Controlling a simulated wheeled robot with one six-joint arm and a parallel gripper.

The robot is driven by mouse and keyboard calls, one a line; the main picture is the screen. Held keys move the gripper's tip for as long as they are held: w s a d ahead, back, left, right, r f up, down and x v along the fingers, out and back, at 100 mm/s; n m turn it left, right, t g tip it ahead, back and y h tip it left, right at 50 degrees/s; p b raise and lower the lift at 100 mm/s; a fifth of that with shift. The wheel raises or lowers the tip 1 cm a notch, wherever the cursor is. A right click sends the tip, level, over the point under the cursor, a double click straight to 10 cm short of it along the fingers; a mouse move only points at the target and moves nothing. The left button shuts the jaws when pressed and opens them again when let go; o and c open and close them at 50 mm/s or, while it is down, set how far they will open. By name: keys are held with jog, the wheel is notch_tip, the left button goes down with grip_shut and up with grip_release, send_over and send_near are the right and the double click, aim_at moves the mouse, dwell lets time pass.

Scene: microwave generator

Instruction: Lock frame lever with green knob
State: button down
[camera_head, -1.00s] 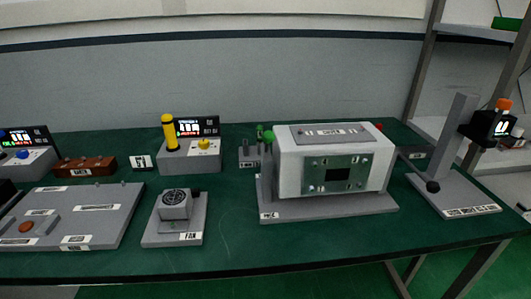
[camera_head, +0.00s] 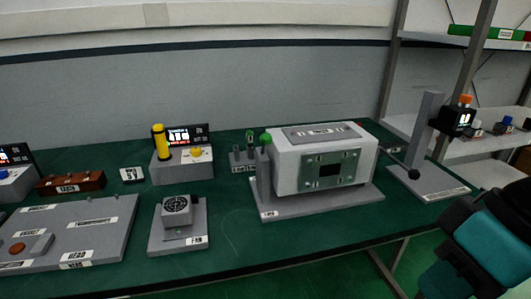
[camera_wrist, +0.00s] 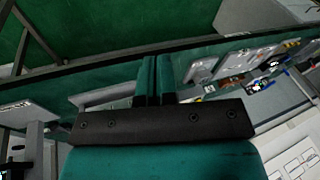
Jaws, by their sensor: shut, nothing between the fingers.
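The green knob (camera_head: 265,139) tops an upright grey lever (camera_head: 263,172) at the left end of the white box-shaped frame (camera_head: 285,168), on a grey base plate (camera_head: 325,203). A metal plate with a dark opening is on the box's front. In the wrist view my gripper (camera_wrist: 154,82) is shut and empty, its two teal fingers pressed together. It is apart from the lever. I cannot make out the green knob in the wrist view. My teal and black arm shows at the lower right of the head view, far right of the knob.
A small stand (camera_head: 243,160) with a green-topped part is behind the lever. A fan unit (camera_head: 179,220) sits to the left. A post stand with an orange-topped box (camera_head: 454,119) and a black ball (camera_head: 413,174) is at right. Green tabletop (camera_head: 235,235) is clear in front.

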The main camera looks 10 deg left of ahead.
jog(key=w+a+f+t+y+b, duration=0.4)
jog(key=w+a+t+b, duration=0.3)
jog(key=w+t+b, duration=0.2)
jog(key=w+a+f+t+y+b, duration=0.4)
jog(key=w+a+f+t+b, duration=0.2)
jog(key=w+t+b, duration=0.3)
jog(key=w+a, duration=0.1)
jog(key=w, duration=0.3)
jog(key=shift+a+n+t, duration=0.25)
jog(key=shift+n+t, duration=0.15)
jog(key=shift+w+r, duration=0.1)
